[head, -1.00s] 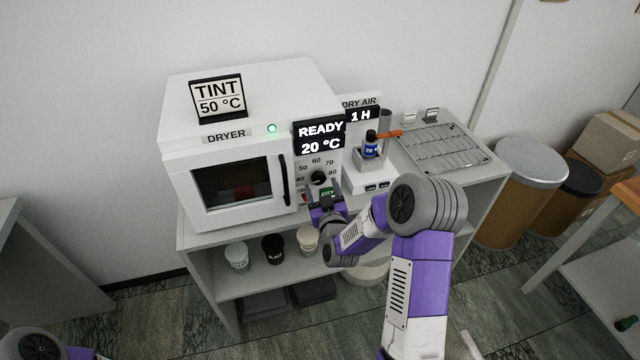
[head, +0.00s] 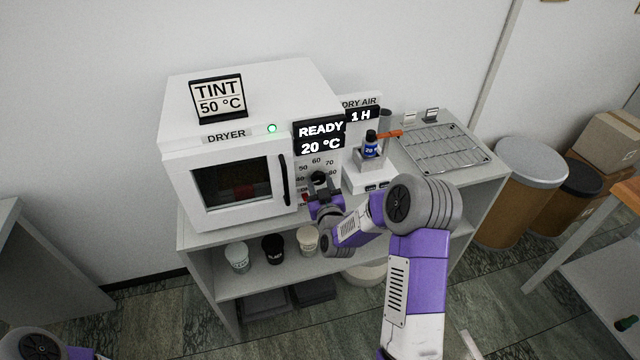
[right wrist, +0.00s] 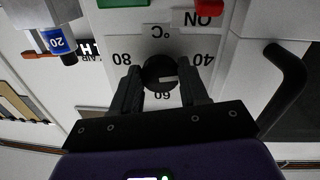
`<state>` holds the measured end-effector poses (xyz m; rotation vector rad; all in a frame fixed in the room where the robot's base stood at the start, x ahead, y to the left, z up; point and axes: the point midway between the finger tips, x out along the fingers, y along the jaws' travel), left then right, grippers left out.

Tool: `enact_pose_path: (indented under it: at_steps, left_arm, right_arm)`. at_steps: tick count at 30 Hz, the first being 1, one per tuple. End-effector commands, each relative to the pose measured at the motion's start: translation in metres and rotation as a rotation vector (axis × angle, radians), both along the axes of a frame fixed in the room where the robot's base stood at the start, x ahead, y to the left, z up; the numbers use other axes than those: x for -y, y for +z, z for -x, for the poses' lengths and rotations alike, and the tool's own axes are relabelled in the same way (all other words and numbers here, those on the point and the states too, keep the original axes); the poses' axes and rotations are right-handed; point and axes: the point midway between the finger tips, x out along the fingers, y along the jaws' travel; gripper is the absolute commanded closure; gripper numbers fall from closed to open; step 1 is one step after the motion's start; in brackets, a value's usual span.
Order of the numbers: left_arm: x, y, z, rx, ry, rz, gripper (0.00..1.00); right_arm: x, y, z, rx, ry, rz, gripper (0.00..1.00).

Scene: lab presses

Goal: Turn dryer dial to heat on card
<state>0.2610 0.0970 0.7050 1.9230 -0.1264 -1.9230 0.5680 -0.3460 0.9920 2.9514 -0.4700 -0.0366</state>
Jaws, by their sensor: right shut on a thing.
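The white dryer (head: 240,90) stands on the bench with its door closed. The card on top (head: 219,97) reads TINT 50 °C. The dryer display (head: 321,138) reads READY 20 °C. The round black dial (right wrist: 160,72) is on the control panel, among numbers from 40 to 80; its pale mark points to the right in the upside-down right wrist view, and the 50 and 70 are hidden there by my fingers. My right gripper (right wrist: 160,88) is shut on the dial, one finger on each side. It also shows in the head view (head: 320,188). My left gripper is out of view.
A red ON switch (right wrist: 209,7) sits on the panel close to the dial. The black door handle (head: 283,180) is just left of it. A dry air unit (head: 369,178) with a blue bottle (head: 370,146) stands to the right. Several cups stand on the shelf below.

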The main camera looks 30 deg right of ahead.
Motion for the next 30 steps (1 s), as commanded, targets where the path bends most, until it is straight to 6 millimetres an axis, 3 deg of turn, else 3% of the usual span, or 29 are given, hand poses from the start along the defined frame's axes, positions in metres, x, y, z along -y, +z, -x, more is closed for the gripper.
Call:
enact_pose_path:
  at_steps: [11,30]
  left_arm:
    - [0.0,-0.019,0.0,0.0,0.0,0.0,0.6]
    - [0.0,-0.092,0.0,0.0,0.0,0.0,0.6]
  right_arm:
    - [0.0,-0.002,0.0,0.029,0.0,-0.104,0.87]
    - [-0.001,-0.001,0.0,0.154,0.001,-0.625,0.86]
